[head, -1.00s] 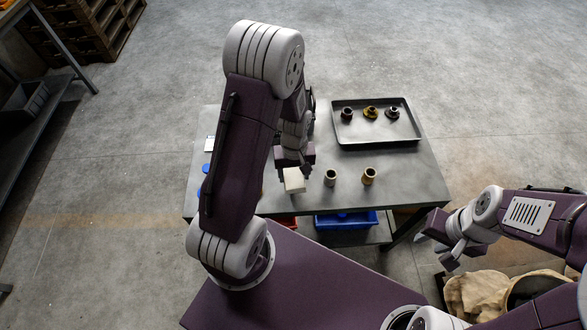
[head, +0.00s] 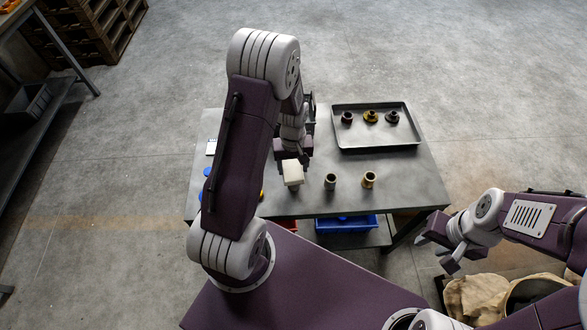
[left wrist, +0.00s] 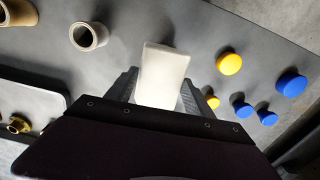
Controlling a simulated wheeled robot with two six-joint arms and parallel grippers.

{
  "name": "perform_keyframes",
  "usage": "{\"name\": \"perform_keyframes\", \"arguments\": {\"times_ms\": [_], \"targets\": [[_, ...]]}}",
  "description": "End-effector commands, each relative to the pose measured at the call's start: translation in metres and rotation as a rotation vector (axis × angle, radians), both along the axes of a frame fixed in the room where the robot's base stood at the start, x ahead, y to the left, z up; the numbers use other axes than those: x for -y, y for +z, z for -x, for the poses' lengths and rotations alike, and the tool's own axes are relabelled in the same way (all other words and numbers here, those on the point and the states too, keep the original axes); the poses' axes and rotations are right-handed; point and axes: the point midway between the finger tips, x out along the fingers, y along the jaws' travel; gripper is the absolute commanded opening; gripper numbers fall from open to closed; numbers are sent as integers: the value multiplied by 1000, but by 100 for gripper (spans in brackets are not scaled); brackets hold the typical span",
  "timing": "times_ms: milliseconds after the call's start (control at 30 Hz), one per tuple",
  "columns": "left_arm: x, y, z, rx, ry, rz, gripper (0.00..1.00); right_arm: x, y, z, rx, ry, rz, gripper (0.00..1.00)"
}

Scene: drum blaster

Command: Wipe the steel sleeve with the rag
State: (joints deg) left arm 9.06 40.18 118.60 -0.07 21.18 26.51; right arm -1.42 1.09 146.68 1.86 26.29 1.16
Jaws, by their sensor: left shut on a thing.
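The grey steel sleeve (head: 330,182) stands upright on the table, left of a brass-coloured sleeve (head: 369,180). The steel sleeve also shows in the left wrist view (left wrist: 88,36), open end towards the camera. My left gripper (head: 292,160) is shut on the rag (head: 293,173), a pale cream folded block; the rag also shows between the fingers in the left wrist view (left wrist: 162,75). The rag is left of the steel sleeve in the head view, apart from it. My right gripper (head: 436,252) is off the table at the right, fingers apart and empty.
A dark tray (head: 345,142) with several flanged parts sits at the table's back right. Yellow knobs (left wrist: 229,63) and blue knobs (left wrist: 291,83) stand on the table (head: 420,185). A blue bin (head: 345,224) is below the table.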

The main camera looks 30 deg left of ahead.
Motion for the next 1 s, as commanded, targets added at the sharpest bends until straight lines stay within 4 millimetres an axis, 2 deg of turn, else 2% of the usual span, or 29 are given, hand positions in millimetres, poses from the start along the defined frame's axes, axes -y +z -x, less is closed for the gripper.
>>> {"name": "perform_keyframes", "arguments": {"times_ms": [233,667,1000], "targets": [[3,0,3,-1,-1,1,29,0,0,0,0,0,0,36],[24,0,33,-1,-1,0,29,0,3,0,0,0,0,36],[26,0,36,0,0,0,29,0,3,0,0,0,0,36]]}}
